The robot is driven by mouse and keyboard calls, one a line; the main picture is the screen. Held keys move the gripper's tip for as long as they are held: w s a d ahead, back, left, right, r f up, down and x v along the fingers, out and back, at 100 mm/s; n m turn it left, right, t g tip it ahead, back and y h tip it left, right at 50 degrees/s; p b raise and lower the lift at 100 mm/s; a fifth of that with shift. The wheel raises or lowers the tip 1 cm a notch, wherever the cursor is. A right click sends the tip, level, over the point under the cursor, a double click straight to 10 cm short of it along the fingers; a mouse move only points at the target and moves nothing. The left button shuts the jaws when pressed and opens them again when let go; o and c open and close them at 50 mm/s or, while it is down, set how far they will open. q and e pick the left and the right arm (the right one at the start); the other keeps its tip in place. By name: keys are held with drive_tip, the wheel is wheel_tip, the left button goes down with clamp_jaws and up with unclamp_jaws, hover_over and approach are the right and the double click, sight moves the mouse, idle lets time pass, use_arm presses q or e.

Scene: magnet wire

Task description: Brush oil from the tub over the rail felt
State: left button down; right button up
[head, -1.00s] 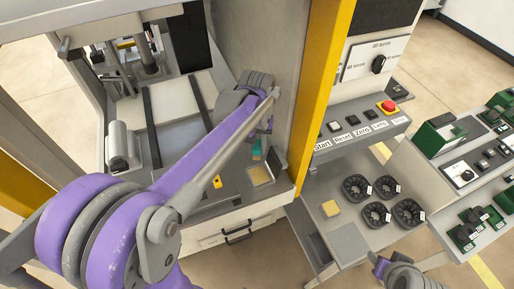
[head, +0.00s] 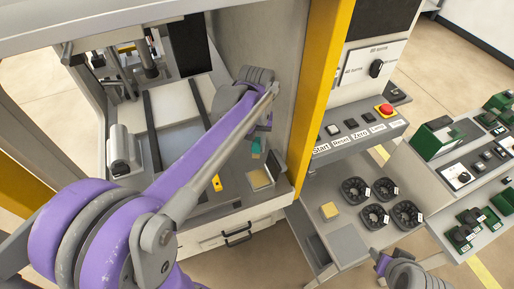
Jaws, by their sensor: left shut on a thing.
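My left gripper (head: 259,136) hangs inside the machine bay, with its jaws mostly hidden behind my forearm and wrist. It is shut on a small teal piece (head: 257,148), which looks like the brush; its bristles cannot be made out. A shallow square tub (head: 259,179) with a yellowish inside sits on the bay floor just below it, apart from the teal piece as far as I can see. Two dark rail strips (head: 152,132) run along the bay to the left; I cannot tell which surface is felt. My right gripper (head: 382,263) shows partly at the bottom right, its fingers unclear.
A yellow post (head: 326,95) edges the bay on the right. A button panel with a red stop button (head: 386,109) is above.

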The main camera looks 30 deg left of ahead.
use_arm(q)
drive_tip(key=shift+w+r+p, duration=0.1)
drive_tip(key=shift+r+p, duration=0.45)
drive_tip(key=shift+r, duration=2.95)
use_arm(e)
drive_tip(key=shift+w+r, duration=0.4)
drive_tip(key=shift+r, duration=0.2)
drive_tip(key=shift+w+r, duration=0.35)
drive_tip(key=shift+r, duration=0.2)
